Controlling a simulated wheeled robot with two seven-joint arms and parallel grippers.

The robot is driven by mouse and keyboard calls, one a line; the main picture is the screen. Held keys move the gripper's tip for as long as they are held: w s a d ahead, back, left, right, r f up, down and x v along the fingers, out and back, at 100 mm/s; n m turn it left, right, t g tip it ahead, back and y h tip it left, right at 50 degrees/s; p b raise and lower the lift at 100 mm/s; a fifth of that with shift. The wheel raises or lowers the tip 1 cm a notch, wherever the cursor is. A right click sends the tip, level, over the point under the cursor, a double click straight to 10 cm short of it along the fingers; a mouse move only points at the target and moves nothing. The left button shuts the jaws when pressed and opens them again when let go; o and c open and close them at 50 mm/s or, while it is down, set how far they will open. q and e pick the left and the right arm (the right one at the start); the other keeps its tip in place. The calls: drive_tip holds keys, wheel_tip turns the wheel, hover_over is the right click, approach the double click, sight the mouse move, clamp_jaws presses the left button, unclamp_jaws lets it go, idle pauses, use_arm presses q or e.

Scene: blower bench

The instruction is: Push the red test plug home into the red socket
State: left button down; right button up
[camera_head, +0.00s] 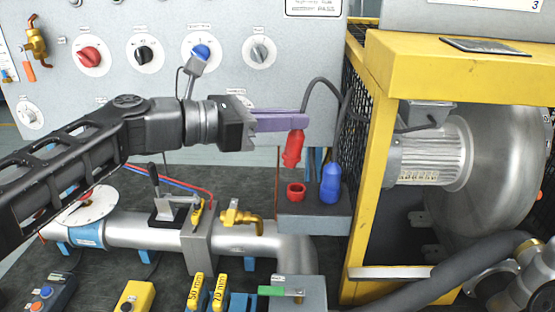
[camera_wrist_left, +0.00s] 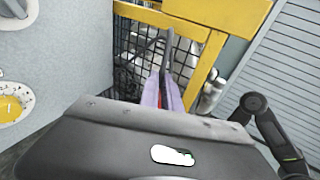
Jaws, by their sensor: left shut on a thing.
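My left gripper (camera_head: 303,122) is shut on the red test plug (camera_head: 293,150), which hangs below the purple fingers. A dark cable runs from the plug's top toward the yellow frame. The red socket (camera_head: 296,190) sits on a grey block, below the plug with a visible gap between them. In the left wrist view the purple fingers (camera_wrist_left: 162,92) show with a strip of red between them; the socket is hidden there. My right gripper is not clearly visible; only a part of an arm shows at the lower right of the head view.
A blue plug (camera_head: 330,184) stands on the same grey block (camera_head: 318,222), right beside the red socket. The yellow blower frame (camera_head: 372,180) rises close on the right. A silver pipe (camera_head: 140,232) with a brass valve (camera_head: 240,217) lies to the left. The panel (camera_head: 115,60) stands behind.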

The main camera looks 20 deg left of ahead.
sight(287, 155)
use_arm(q)
drive_tip(key=shift+w+d+r+t, duration=0.1)
drive_tip(key=shift+w+r+t, duration=0.2)
drive_tip(key=shift+r+t, duration=0.1)
drive_tip(key=shift+s+a+r+t+h, duration=0.1)
drive_tip(key=shift+s+a+t+h, duration=0.25)
drive_tip(key=shift+h, duration=0.35)
drive_tip(key=shift+w+d, duration=0.1)
drive_tip(key=shift+d, duration=0.05)
drive_tip(key=shift+f+b, duration=2.4)
drive_tip(key=shift+f, duration=0.55)
drive_tip(key=shift+f+b, duration=1.05)
drive_tip(key=shift+f, duration=0.4)
drive_tip(key=c, duration=1.5)
unclamp_jaws()
